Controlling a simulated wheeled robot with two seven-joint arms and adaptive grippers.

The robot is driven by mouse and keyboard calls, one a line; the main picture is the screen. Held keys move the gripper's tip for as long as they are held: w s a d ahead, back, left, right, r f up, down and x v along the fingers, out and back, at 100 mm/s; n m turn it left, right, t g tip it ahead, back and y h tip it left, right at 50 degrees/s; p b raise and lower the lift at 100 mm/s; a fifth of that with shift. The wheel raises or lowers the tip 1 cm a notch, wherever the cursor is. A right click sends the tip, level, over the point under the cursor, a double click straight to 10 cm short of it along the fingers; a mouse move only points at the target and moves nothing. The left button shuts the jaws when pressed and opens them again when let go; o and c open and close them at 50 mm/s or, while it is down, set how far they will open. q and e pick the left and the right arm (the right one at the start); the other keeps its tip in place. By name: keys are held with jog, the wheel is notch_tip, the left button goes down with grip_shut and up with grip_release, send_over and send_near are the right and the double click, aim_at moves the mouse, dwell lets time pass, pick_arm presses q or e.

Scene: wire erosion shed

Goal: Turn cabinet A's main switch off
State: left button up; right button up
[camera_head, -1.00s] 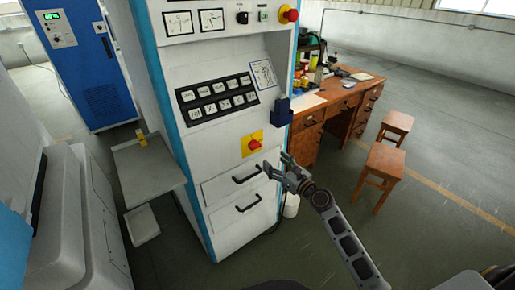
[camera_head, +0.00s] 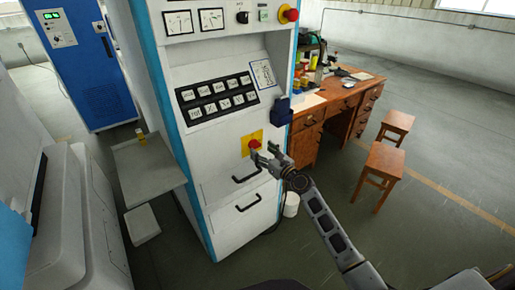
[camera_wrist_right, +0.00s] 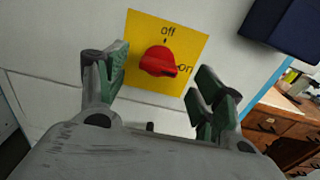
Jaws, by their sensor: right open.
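The main switch is a red rotary knob (camera_wrist_right: 157,62) on a yellow plate (camera_wrist_right: 187,30) on the white cabinet front. The plate reads "off" at the top and "on" at the right. The knob's pointer end faces "on". In the head view the switch (camera_head: 254,143) sits above two drawers with black handles. My right gripper (camera_head: 265,153) is just in front of it and slightly to its lower right. In the right wrist view the open fingers (camera_wrist_right: 158,75) frame the knob on left and right, with no visible contact. My left gripper is not in view.
A dark blue holder (camera_head: 281,112) juts from the cabinet right of the switch. A red emergency button (camera_head: 290,14) is at the top of the cabinet. A wooden desk (camera_head: 333,113) and two stools (camera_head: 384,160) stand to the right. A grey side shelf (camera_head: 148,172) is on the left.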

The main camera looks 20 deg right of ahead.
aim_at(257, 146)
jog(key=shift+x, duration=1.85)
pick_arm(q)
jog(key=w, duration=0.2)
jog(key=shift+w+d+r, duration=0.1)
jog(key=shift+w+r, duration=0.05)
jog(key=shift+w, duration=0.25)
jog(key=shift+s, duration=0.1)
pick_arm(e)
jog(key=shift+c, duration=1.1)
jog(key=c, duration=0.7)
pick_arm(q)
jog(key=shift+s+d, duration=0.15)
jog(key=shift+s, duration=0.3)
pick_arm(e)
jog(key=shift+c, duration=0.5)
